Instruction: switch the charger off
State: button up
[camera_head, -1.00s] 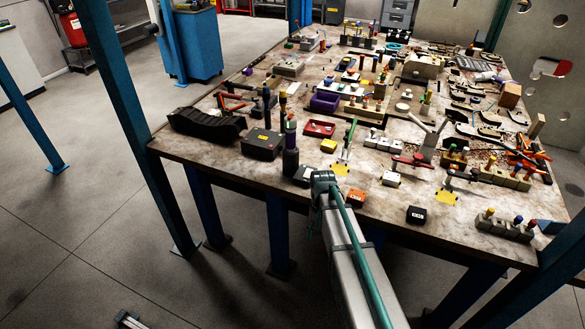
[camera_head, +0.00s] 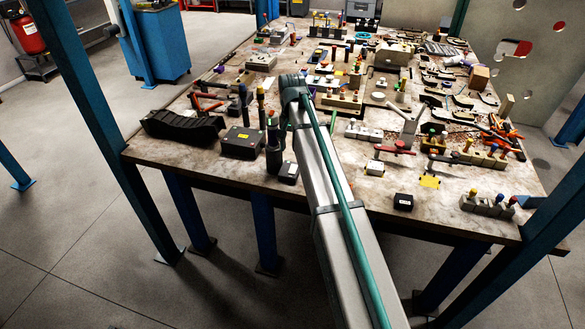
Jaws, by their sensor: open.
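I cannot tell for sure which thing is the charger. A flat black box with a small yellow label (camera_head: 243,142) sits near the front left edge of the table, and it may be the charger. Any switch on it is too small to make out. My arm reaches from the bottom of the view over the table, and its end joint is above the middle of the table, to the right of and beyond this box.
A black ribbed block (camera_head: 184,125) lies to the left. The worktable (camera_head: 330,205) is crowded with tools, fixtures and pegs. Blue posts (camera_head: 85,110) rise at its corners.

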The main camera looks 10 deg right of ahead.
aim_at(292, 172)
notch_tip(292, 172, down, 10)
jog(key=p, duration=0.3)
jog(key=shift+a+f, duration=0.1)
grip_shut()
jog(key=shift+w+d+r+g+y+p, duration=0.25)
jog(key=shift+w+g+y+p, duration=0.25)
jog(key=shift+g+p, duration=0.45)
jog(key=shift+w+g+y+p, duration=0.15)
jog(key=shift+g+y+p, duration=0.25)
jog(key=shift+g, duration=0.65)
jog(key=shift+s, duration=0.2)
grip_release()
